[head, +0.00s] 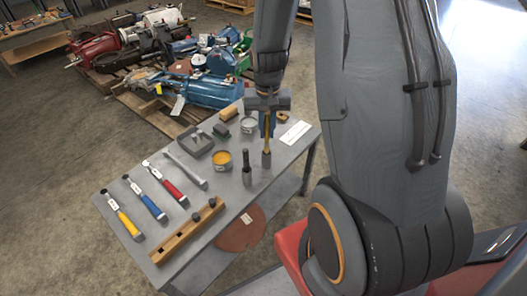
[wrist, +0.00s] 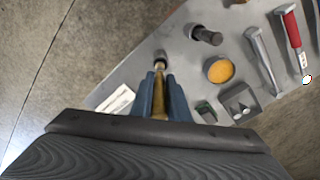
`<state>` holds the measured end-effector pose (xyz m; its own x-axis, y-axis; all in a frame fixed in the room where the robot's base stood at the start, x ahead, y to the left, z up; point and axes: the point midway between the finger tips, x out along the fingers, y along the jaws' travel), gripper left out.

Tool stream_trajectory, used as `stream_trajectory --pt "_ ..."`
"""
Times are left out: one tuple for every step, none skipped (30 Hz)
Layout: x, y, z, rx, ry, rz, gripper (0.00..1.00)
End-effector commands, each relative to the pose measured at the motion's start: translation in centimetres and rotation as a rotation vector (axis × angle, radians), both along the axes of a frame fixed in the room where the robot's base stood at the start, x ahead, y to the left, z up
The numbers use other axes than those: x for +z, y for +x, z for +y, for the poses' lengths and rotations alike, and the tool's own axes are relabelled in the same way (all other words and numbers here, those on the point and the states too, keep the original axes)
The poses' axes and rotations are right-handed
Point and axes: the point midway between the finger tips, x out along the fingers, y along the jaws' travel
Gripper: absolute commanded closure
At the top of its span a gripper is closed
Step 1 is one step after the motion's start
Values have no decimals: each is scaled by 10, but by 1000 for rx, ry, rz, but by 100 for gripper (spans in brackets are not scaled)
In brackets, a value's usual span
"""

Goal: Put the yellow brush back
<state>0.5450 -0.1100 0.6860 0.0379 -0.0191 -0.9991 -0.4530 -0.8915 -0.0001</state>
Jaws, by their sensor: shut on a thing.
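The yellow brush (head: 267,138) is upright in my gripper (head: 267,127), below the wrist at the table's far right part. In the wrist view my gripper (wrist: 159,80) has its blue fingers closed around the brush's yellow handle (wrist: 159,100). The brush's lower end meets a short grey cup-like piece (head: 266,159) on the table; in the wrist view this shows as a ring (wrist: 161,57). I cannot tell whether the end is inside it or just above.
Pallets of machine parts (head: 205,91) stand behind.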

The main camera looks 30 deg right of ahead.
Motion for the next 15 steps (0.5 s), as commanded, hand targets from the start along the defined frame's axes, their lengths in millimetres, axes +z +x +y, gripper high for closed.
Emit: stream_trajectory --pt "-10 -1 0 1 1 4 100" --pt "-15 -1 0 1 0 3 100" --pt "-20 -1 0 1 0 2 100" --pt "-23 -1 1 2 0 2 100" --pt "-26 0 0 2 0 2 100" --pt "-28 0 1 3 -1 1 100" --pt "-30 0 1 3 0 1 100" --pt "-31 0 1 3 0 1 100" --pt "-34 0 1 3 0 1 100" --pt "-36 0 1 2 0 1 100" --pt "-39 0 1 2 -1 1 100" --pt "-45 -1 1 2 0 2 100" --pt "-49 -1 1 2 0 3 100" --pt "-54 -1 1 2 0 2 100" --pt "-60 0 1 2 0 3 100"
